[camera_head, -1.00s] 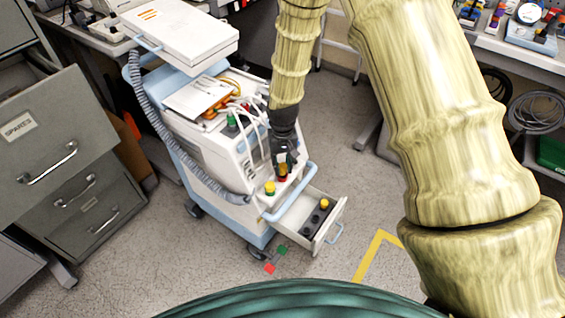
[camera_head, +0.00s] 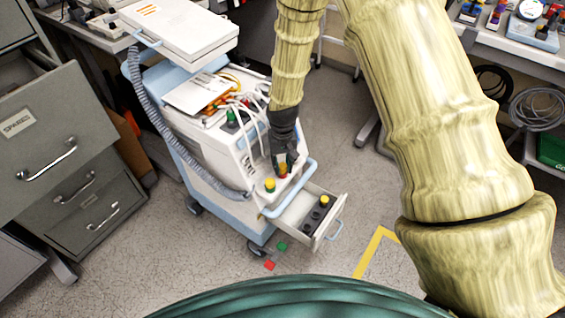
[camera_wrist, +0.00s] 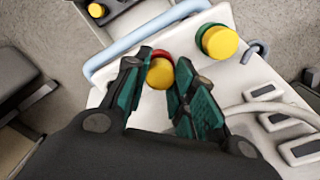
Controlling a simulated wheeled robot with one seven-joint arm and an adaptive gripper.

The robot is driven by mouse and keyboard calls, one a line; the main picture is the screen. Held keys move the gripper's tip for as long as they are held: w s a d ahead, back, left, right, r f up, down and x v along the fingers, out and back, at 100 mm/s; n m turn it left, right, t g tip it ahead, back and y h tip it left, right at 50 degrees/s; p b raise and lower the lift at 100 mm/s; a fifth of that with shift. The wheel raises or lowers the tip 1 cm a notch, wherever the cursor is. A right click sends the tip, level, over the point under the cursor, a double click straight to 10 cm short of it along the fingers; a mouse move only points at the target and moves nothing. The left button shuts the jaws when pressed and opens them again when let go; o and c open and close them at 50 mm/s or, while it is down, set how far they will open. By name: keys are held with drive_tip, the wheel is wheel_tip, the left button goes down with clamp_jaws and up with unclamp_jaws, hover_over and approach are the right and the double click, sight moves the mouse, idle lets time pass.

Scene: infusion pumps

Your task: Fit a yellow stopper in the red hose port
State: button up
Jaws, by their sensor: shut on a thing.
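My gripper (camera_wrist: 162,88) is shut on a yellow stopper (camera_wrist: 160,74), with a finger on either side. In the head view my gripper (camera_head: 284,164) points down at the front top edge of the white pump cart. The red hose port (camera_wrist: 161,54) shows as a red rim just behind the held stopper, also visible in the head view (camera_head: 282,176). The stopper is over or in this port; I cannot tell whether it is fully seated. A second yellow stopper (camera_wrist: 219,42) sits in the green port (camera_wrist: 203,31) beside it. Another yellow stopper (camera_wrist: 96,10) is in the drawer.
The open drawer (camera_head: 327,232) with a dark holder (camera_head: 315,222) juts out below the ports. A pale blue handle rail (camera_head: 291,196) runs in front of them. White cables and a grey corrugated hose (camera_head: 160,138) are on the cart. Grey cabinets (camera_head: 45,130) stand left.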

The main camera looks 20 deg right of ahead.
drive_tip(key=shift+f, duration=0.25)
drive_tip(key=o, duration=0.8)
wheel_tip(320, 180, up, 12)
idle(0.3)
drive_tip(key=s+d+f+p, duration=0.1)
drive_tip(key=s+f+p, duration=0.4)
drive_tip(key=s+f, duration=1)
drive_tip(key=s+d+f+n+p, duration=0.1)
drive_tip(key=s+p, duration=0.3)
drive_tip(key=s, duration=1.7)
drive_tip(key=shift+s+d+f+p, duration=0.15)
drive_tip(key=shift+d+f+p, duration=0.2)
drive_tip(key=shift+d, duration=0.35)
